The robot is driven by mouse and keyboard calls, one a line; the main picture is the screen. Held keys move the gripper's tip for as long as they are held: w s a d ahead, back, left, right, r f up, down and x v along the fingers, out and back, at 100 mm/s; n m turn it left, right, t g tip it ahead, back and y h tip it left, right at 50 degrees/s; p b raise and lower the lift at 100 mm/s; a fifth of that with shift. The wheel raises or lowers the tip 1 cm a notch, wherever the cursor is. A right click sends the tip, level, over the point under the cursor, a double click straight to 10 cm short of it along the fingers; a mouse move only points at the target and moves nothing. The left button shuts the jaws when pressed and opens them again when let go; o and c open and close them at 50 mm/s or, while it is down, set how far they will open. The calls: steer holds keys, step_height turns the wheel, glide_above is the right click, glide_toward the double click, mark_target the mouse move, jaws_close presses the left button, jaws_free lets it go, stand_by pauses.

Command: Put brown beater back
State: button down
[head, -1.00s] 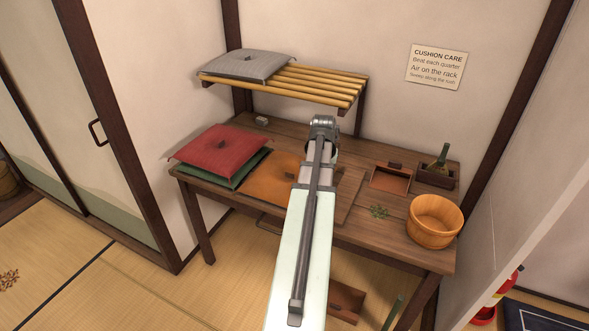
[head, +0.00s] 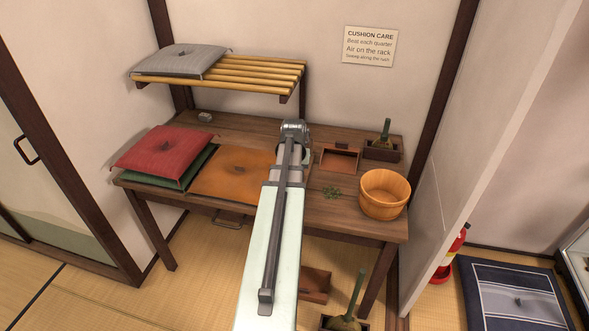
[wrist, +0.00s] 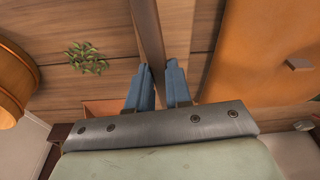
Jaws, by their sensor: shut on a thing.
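In the wrist view, my gripper (wrist: 158,78) is shut on a brown bar between its blue fingers, which I take to be the brown beater (wrist: 148,32). The bar runs away from the fingers to the top edge of the picture. Its far end is out of frame. In the head view, my forearm and wrist hide the fingers and the beater over the middle of the table (head: 230,211).
Red cushion (head: 165,148) and green cushion (head: 205,163) are stacked at left. A grey cushion (head: 180,60) lies on the slatted rack (head: 262,77). At right are leaves (head: 332,193), a small orange-brown tray (head: 340,157), a boxed brush (head: 384,133) and a wooden bucket (head: 385,195).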

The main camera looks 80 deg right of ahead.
steer(key=shift+f, duration=2.2)
steer(key=c, duration=1)
jaws_free()
steer(key=shift+o, duration=0.2)
step_height(320, 180, up, 14)
steer(key=a, duration=0.2)
steer(key=shift+a+f, duration=0.2)
steer(key=shift+s, duration=0.1)
